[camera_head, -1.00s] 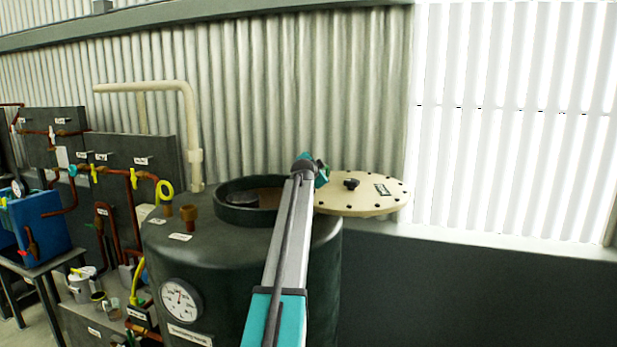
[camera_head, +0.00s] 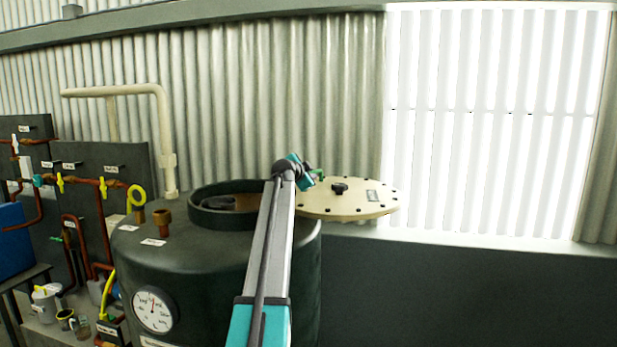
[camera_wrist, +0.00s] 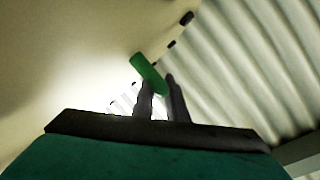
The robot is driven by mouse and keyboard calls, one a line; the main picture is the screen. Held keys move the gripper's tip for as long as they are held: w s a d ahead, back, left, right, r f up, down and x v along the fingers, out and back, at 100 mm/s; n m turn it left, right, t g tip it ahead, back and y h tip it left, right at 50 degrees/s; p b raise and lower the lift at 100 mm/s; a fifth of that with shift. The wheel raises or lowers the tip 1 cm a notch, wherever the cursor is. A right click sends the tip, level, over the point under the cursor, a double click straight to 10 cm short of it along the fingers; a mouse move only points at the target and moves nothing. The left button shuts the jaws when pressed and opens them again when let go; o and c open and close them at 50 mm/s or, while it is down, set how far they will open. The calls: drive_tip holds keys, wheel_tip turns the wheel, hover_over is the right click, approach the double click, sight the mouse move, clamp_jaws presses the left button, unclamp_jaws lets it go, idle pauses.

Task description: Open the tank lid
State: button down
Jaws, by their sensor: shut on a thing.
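The dark green tank (camera_head: 200,265) stands in the middle of the head view, its round collar (camera_head: 205,215) on top uncovered. The cream round lid (camera_head: 350,203), with a black knob and dark bolts around its rim, is swung out to the right of the opening and lies about level. My gripper (camera_wrist: 163,95) is at the lid's left edge, shut on a green handle (camera_wrist: 147,72), which shows in the wrist view close under the pale lid surface (camera_wrist: 60,60). In the head view my arm partly hides the tank opening and the gripper's fingers.
A pressure gauge (camera_head: 152,310) is on the tank's front. Pipe panels with copper pipes (camera_head: 90,200) and yellow valves stand at the left. A corrugated wall (camera_head: 290,90) and bright window (camera_head: 490,120) are behind. A low dark wall (camera_head: 440,290) lies to the right.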

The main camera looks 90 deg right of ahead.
drive_tip(key=c, duration=1.8)
unclamp_jaws()
drive_tip(key=shift+o, duration=0.2)
wheel_tip(320, 180, up, 3)
drive_tip(key=b, duration=0.3)
hover_over(297, 195)
drive_tip(key=d, duration=0.1)
drive_tip(key=shift+s+d, duration=0.1)
drive_tip(key=shift+s, duration=0.15)
drive_tip(key=shift+b+v, duration=0.3)
drive_tip(key=shift+v, duration=0.5)
drive_tip(key=shift+w+d, duration=0.1)
